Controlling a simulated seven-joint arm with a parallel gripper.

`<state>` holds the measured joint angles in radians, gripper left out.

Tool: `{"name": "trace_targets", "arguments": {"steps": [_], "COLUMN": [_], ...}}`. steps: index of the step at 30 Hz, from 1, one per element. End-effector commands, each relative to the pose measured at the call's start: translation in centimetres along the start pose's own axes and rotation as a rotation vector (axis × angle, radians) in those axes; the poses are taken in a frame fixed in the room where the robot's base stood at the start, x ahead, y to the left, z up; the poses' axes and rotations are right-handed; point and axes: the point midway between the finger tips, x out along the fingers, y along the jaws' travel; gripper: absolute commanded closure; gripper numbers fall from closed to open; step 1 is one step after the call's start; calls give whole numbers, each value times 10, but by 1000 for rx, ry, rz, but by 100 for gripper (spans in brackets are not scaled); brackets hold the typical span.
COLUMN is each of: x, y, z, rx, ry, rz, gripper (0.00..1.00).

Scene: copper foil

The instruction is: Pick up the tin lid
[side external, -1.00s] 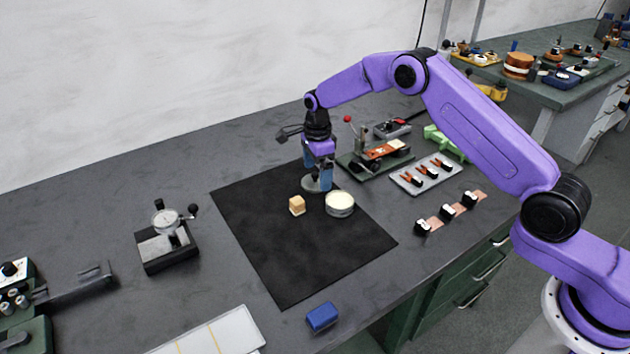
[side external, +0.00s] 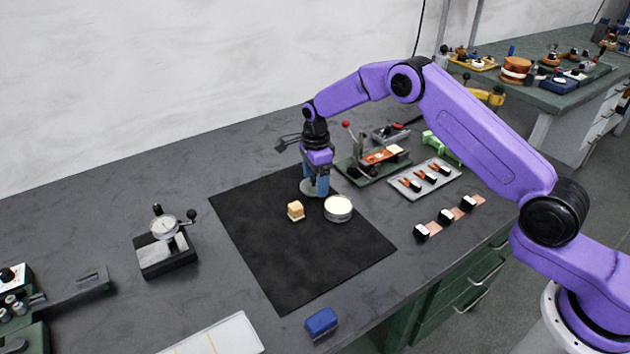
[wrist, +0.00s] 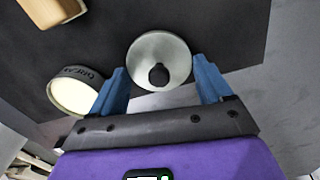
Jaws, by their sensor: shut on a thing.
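The tin lid (side external: 309,193) is a round grey metal disc with a black knob, at the back of the black mat (side external: 300,255). In the wrist view the lid (wrist: 174,52) shows between my blue fingers, its knob facing the camera. My gripper (side external: 315,188) points down over the lid and is shut on it. The gripper (wrist: 162,72) also shows in the wrist view, a finger on each side; the exact contact is hard to see. I cannot tell any gap between lid and mat.
A round tin (side external: 338,210) with a cream top stands just right of the lid. A small wooden block (side external: 295,211) lies in front. A green-based fixture (side external: 378,165) and a tray of clips (side external: 425,176) stand to the right. The mat's front half is clear.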

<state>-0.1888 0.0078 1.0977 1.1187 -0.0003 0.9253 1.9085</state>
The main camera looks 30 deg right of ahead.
Motion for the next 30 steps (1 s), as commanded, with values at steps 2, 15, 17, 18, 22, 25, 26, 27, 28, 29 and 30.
{"name": "trace_targets", "arguments": {"steps": [2,15,17,18,22,25,26,27,28,29,30], "x": [-7,-70,-81,-87,-97,-104,-107,-109,-111,-113,-115], "y": [0,34,42,47,69,85,90,96,100,104,109], "z": [0,-12,-15,-17,-24,-30,-32,-34,-35,-36,-38], "rx": [0,0,0,0,0,0,0,0,0,0,0], "ry": [-1,-1,-1,-1,-1,-1,-1,-1,-1,-1,-1], "rz": [-2,-3,-3,-3,-1,-1,-2,-1,-1,-1,-1], "gripper": [50,50,50,50,50,50,50,50,50,50,50]}}
